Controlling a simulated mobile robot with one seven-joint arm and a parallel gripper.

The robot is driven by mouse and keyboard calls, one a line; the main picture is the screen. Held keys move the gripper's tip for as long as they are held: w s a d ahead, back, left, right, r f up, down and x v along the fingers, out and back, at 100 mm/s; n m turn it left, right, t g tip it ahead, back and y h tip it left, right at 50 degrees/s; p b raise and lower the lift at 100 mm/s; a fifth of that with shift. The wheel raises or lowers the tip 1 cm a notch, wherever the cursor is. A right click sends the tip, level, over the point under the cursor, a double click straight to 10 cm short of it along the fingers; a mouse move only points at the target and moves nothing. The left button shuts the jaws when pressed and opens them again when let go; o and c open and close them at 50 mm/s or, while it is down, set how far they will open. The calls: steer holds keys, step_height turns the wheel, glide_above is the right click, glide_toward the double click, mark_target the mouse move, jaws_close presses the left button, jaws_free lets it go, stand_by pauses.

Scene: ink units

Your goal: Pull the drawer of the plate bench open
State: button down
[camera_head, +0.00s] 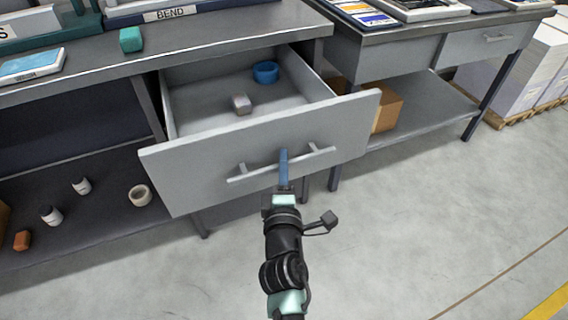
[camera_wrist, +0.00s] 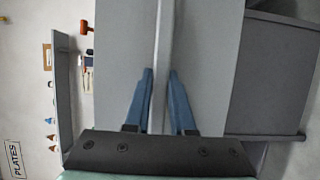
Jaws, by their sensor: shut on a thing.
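The grey drawer (camera_head: 200,172) of the bench (camera_head: 235,38) stands well out from under the bench top, with its inside showing. A small grey block (camera_head: 241,104) and a blue ring (camera_head: 265,72) lie in it. My gripper (camera_head: 284,156) is at the drawer's bar handle (camera_head: 252,174), near the middle of the front panel. In the wrist view the blue fingers (camera_wrist: 160,75) lie on both sides of the handle bar (camera_wrist: 163,40) and are shut on it. A PLATES sign (camera_wrist: 14,160) shows on the wall in the wrist view.
A second bench (camera_head: 400,45) stands at the right, with a cardboard box (camera_head: 386,105) on its lower shelf. Bottles and a roll (camera_head: 140,195) are on the lower shelf at left. The floor (camera_head: 430,220) in front is clear.

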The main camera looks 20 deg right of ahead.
steer(key=shift+s, duration=0.3)
steer(key=c, duration=0.8)
jaws_free()
steer(key=shift+o, duration=0.2)
steer(key=b+v, duration=0.1)
steer(key=v, duration=1.1)
steer(key=shift+s, duration=0.4)
steer(key=shift+a, duration=0.1)
